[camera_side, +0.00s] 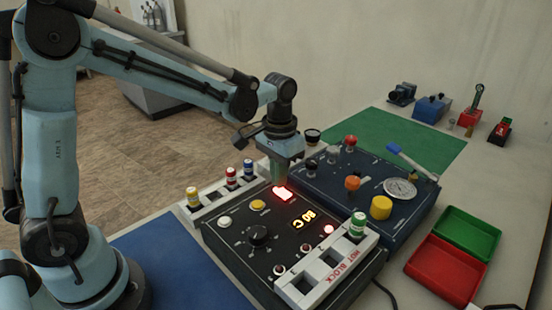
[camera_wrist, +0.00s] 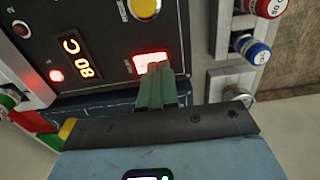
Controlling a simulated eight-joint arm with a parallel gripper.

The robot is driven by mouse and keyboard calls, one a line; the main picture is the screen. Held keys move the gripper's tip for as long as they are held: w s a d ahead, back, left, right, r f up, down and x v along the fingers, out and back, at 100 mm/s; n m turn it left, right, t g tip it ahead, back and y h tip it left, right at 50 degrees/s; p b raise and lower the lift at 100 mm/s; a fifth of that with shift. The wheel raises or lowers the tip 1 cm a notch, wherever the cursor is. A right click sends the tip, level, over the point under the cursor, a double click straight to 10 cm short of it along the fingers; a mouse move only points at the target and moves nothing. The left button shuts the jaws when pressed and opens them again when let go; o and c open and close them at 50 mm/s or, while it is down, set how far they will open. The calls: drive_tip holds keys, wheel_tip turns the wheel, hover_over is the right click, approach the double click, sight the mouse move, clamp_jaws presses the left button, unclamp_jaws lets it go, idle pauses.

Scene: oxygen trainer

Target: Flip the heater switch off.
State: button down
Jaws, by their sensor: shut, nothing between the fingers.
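The heater switch (camera_side: 284,193) is a red lit rocker on the black control panel (camera_side: 232,243), close to the panel's back edge. In the wrist view the switch (camera_wrist: 152,60) glows bright red and white, with my fingertips at its lower edge. My gripper (camera_side: 277,184) points down and is shut and empty, its green fingers (camera_wrist: 158,74) held together. The fingertips are at or just above the switch; I cannot tell whether they touch. They cover part of it. The orange display (camera_side: 303,219) shows 80 C, and it also shows in the wrist view (camera_wrist: 76,56).
A yellow button (camera_side: 258,205) and a black knob (camera_side: 258,235) are near the switch. A white rack with coloured-cap vials (camera_side: 232,178) stands behind the panel, and the white hot block (camera_side: 325,272) is in front. A blue panel (camera_side: 335,190) with knobs and a gauge adjoins on the right.

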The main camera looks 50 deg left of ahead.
drive_tip(key=shift+f, duration=0.55)
drive_tip(key=shift+r, duration=3.55)
drive_tip(key=s+a+t, duration=0.2)
drive_tip(key=s+t, duration=0.5)
drive_tip(key=s, duration=0.3)
drive_tip(key=shift+s+a, duration=0.25)
drive_tip(key=shift+a, duration=0.05)
